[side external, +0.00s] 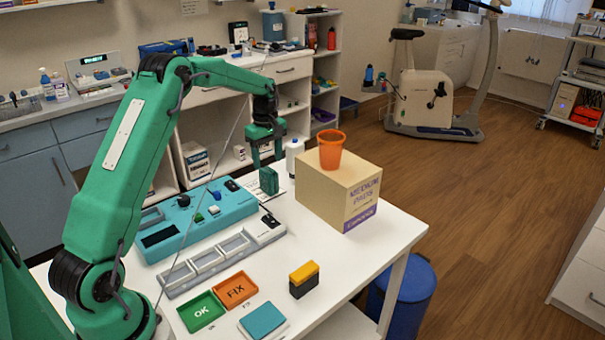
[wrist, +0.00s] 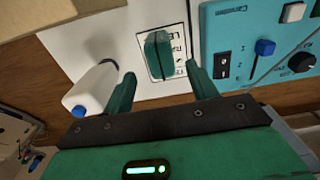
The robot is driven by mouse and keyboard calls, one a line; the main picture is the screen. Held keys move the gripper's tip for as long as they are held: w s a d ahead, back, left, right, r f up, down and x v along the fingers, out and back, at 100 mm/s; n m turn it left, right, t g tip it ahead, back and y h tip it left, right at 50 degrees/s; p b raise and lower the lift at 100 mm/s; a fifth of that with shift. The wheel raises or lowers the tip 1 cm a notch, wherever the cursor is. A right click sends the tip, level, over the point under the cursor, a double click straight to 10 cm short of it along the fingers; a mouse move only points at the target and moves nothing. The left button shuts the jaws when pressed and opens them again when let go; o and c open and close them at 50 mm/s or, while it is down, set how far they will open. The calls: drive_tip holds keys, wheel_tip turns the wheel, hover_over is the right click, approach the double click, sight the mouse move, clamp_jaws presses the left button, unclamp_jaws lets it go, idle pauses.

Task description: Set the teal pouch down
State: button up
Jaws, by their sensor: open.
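The teal pouch (side external: 269,180), dark green-teal here, stands upright just below my gripper (side external: 265,152) in the side view. In the wrist view the pouch (wrist: 158,52) stands over a white printed card (wrist: 110,45), between and beyond my two fingertips (wrist: 162,88). My gripper is open, with a gap between each finger and the pouch.
A white bottle (side external: 294,157) and a cardboard box (side external: 340,190) with an orange cup (side external: 332,149) stand right of the pouch. A teal control device (side external: 200,220) and a grey tray (side external: 222,257) lie left and in front. OK and FIX trays (side external: 235,289) are nearer.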

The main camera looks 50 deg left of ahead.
wheel_tip(320, 180, up, 5)
drive_tip(key=shift+r, duration=0.2)
idle(0.6)
drive_tip(key=s+d+r+m+t, duration=0.3)
drive_tip(key=s+d+r+m, duration=0.6)
drive_tip(key=s+d+r, duration=0.5)
drive_tip(key=s+d+f+m+t, duration=0.1)
drive_tip(key=s+d+f+m, duration=0.1)
drive_tip(key=s+d+m, duration=0.2)
drive_tip(key=s+d+f+m+t, duration=0.1)
drive_tip(key=s+d+m, duration=0.4)
drive_tip(key=s, duration=0.6)
drive_tip(key=shift+d+f+t, duration=0.3)
drive_tip(key=shift+d+f, duration=0.15)
drive_tip(key=shift+f, duration=0.4)
